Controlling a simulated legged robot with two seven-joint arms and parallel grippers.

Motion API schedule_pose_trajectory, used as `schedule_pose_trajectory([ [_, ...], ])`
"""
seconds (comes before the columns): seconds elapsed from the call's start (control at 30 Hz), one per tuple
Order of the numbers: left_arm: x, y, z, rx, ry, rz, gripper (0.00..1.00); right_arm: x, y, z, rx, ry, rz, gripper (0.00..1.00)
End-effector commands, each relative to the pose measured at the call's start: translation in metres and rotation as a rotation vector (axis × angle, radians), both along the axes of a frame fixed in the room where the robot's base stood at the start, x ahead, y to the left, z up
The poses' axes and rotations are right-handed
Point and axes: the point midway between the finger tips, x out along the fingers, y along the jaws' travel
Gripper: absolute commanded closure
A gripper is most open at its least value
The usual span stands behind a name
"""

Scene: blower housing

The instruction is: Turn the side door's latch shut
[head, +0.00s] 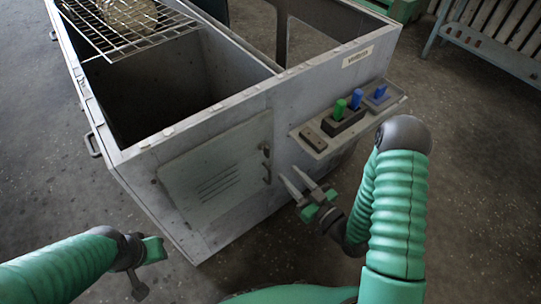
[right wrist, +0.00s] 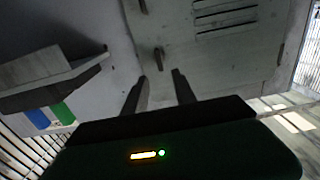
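The side door (head: 218,172) is a pale grey-green panel with slots, lying flush in the side wall of the grey blower housing (head: 295,122). It also shows in the right wrist view (right wrist: 225,55). A small dark latch (head: 267,172) sits at the door's right edge in the head view; it appears in the right wrist view (right wrist: 158,58) just beyond my fingertips. Which way the latch is turned is hard to tell. My right gripper (head: 290,173) is open and empty, its fingers pointing at the latch, apart from it. My left gripper (head: 145,262) hangs low at left; its fingers are unclear.
A control shelf (head: 348,122) with green and blue switches juts from the wall right of the door. The housing's top is open, with a wire rack (head: 125,25) across it. A bench (head: 495,40) stands far right. The floor before the door is clear.

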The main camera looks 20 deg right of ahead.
Motion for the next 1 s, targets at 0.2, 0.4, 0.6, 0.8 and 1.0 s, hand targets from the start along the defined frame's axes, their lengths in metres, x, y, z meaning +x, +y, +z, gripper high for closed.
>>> schedule_pose_trajectory([
  [0.2,0.000,0.000,-0.012,0.000,0.000,-0.001,0.67,0.054,0.020,-0.001,-0.001,-0.004,0.002,0.67],
  [0.4,0.000,0.000,-0.019,0.000,0.000,-0.001,0.67,0.090,0.033,-0.001,-0.002,-0.002,0.000,0.67],
  [0.6,0.000,0.000,-0.020,0.000,0.000,-0.001,0.67,0.101,0.037,0.000,0.000,0.002,-0.001,0.67],
  [0.8,0.000,0.000,-0.019,0.000,0.000,-0.001,0.67,0.101,0.036,0.000,-0.001,0.002,-0.001,0.70],
  [1.0,0.000,0.000,-0.019,0.000,0.000,-0.001,0.67,0.100,0.036,0.000,-0.001,0.002,-0.001,0.96],
])
